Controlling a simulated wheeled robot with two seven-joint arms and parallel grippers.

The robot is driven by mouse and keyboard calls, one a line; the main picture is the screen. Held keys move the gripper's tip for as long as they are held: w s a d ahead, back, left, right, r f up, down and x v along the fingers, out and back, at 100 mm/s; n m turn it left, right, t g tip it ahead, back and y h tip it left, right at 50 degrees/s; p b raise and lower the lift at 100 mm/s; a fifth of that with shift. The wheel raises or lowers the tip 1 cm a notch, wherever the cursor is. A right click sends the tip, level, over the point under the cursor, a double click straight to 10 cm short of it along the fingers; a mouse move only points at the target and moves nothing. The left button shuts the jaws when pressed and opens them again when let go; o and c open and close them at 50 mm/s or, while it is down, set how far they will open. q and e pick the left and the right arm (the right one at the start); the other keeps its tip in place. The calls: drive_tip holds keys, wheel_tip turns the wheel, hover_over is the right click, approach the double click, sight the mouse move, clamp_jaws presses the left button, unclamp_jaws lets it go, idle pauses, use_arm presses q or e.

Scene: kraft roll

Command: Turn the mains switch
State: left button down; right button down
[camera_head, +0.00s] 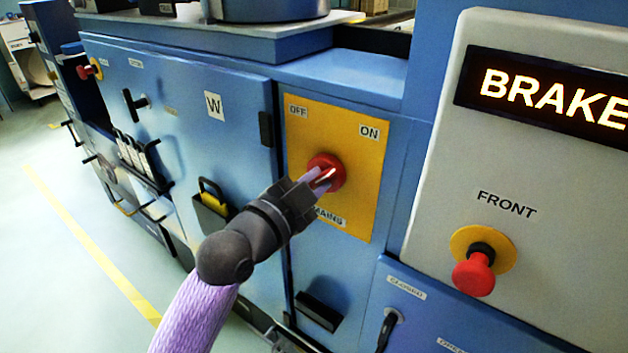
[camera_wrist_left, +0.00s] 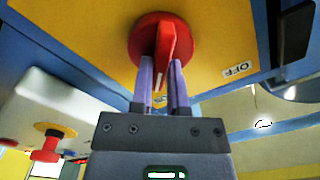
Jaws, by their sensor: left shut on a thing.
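The mains switch (camera_head: 333,163) is a red round knob with a raised grip bar, on a yellow plate (camera_head: 354,116). The plate has an OFF label (camera_head: 298,111) at top left, an ON label (camera_head: 369,132) at top right and a partly covered MAINS label below. My left gripper (camera_head: 318,180) reaches the knob from the lower left and is shut on its bar. In the left wrist view the two fingers stand either side of the red bar (camera_wrist_left: 165,50), which has a white line. Which label the bar points to is hard to tell. My right gripper is not in view.
A red FRONT button (camera_head: 474,274) sits on a grey panel at right, under a lit BRAKE display (camera_head: 555,97). A black handle (camera_head: 388,330) is below. Open floor (camera_head: 70,220) lies further left.

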use_arm(q)
drive_tip(key=shift+r+n+p, duration=0.2)
drive_tip(key=shift+n+p, duration=0.4)
drive_tip(key=n+p, duration=0.2)
drive_tip(key=n, duration=0.3)
drive_tip(key=n+p, duration=0.2)
drive_tip(key=n, duration=0.3)
drive_tip(key=n+p, duration=0.2)
drive_tip(key=n, duration=0.4)
drive_tip(key=shift+w+a+f+p, duration=0.1)
drive_tip(key=shift+w+a+p, duration=0.15)
drive_tip(key=shift+a+p, duration=0.1)
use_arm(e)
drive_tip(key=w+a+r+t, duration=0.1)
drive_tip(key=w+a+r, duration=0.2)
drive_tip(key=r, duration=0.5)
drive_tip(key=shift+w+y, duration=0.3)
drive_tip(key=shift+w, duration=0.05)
use_arm(q)
drive_tip(key=shift+n, duration=0.3)
drive_tip(key=c, duration=0.6)
unclamp_jaws()
